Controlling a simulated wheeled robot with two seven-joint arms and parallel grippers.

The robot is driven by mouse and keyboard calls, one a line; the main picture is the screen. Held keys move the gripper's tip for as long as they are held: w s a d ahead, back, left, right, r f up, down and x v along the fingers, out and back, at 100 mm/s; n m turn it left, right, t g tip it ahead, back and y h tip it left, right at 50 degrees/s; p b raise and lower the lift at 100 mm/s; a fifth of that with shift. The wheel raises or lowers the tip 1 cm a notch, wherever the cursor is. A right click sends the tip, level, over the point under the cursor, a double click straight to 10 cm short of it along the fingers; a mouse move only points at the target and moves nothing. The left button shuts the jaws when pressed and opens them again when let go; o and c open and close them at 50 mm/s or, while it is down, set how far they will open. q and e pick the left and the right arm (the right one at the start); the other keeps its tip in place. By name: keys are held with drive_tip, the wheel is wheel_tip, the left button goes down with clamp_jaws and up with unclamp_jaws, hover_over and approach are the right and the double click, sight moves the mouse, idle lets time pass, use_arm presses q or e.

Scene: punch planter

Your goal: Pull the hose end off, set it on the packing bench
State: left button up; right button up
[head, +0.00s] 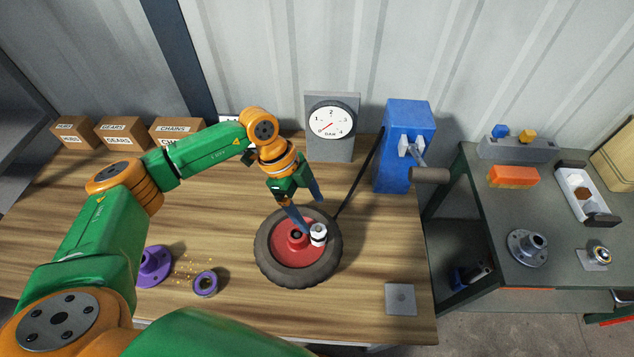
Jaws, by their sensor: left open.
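The hose end (318,234), a pale metal fitting, sits at the red hub of a black-tyred wheel (262,262) lying flat on the wooden bench (388,245). A black hose (356,185) runs from it up toward the blue pump (408,130). My left gripper (312,217) is open, its two blue fingers pointing down over the wheel. One fingertip is close beside the hose end; I cannot tell if it touches. Neither bench in view is labelled as the packing bench. My right gripper is not in view.
A pressure gauge (331,121) stands behind the wheel. Purple parts (205,284) and scattered brass-coloured bits lie left of it. A grey plate (400,299) lies front right. Cartons (122,133) line the back left. The grey-green bench (481,222) at right holds several parts.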

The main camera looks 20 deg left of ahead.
sight(315, 232)
use_arm(q)
drive_tip(key=s+d+f, duration=0.2)
drive_tip(key=s+f, duration=0.1)
drive_tip(key=shift+s+d+f, duration=0.1)
drive_tip(key=shift+d+f, duration=0.05)
drive_tip(key=shift+d, duration=0.05)
drive_tip(key=shift+x, duration=0.75)
drive_tip(key=shift+w+a+f, duration=0.1)
drive_tip(key=shift+w+f, duration=0.2)
drive_tip(key=shift+w, duration=0.3)
drive_tip(key=shift+s+r, duration=0.15)
drive_tip(key=shift+s, duration=0.1)
drive_tip(key=c, duration=1.2)
drive_tip(key=o, duration=0.6)
clamp_jaws()
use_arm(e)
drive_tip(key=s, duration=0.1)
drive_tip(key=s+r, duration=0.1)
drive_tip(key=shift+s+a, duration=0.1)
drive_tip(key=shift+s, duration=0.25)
